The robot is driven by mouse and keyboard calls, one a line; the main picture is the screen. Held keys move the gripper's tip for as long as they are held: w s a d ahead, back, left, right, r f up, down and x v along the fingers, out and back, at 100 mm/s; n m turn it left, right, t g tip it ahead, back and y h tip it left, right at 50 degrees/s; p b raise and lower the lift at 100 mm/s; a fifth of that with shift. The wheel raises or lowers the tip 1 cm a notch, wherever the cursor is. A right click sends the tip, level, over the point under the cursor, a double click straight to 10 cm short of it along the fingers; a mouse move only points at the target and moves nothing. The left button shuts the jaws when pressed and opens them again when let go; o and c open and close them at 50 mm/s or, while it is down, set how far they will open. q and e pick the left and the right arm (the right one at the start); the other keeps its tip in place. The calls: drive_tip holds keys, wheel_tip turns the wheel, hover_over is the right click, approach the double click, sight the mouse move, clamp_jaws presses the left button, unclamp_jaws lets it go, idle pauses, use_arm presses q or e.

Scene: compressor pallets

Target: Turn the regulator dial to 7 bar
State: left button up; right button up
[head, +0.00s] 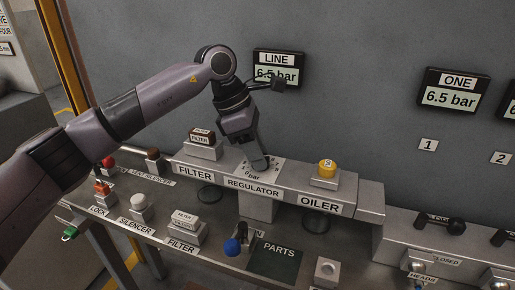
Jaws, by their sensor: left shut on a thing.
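The regulator (257,203) is the middle block of the grey panel, with a "REGULATOR" label on its front. A white dial plate (271,174) with small marks and the word "bar" lies on its top. My left gripper (259,163) reaches down onto this plate and is shut on the regulator dial, which it mostly hides. I cannot read the dial's pointer. The LINE display (277,74) on the wall behind reads 6.5 bar, its lower edge partly covered by my arm. My right gripper is not in view.
A filter unit (204,148) stands left of the regulator and a yellow-capped oiler (327,170) right of it. The ONE display (452,96) reads 6.5 bar.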

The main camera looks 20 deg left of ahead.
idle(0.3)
use_arm(q)
drive_tip(key=o, duration=1)
drive_tip(key=shift+o, duration=0.2)
drive_tip(key=v, duration=0.7)
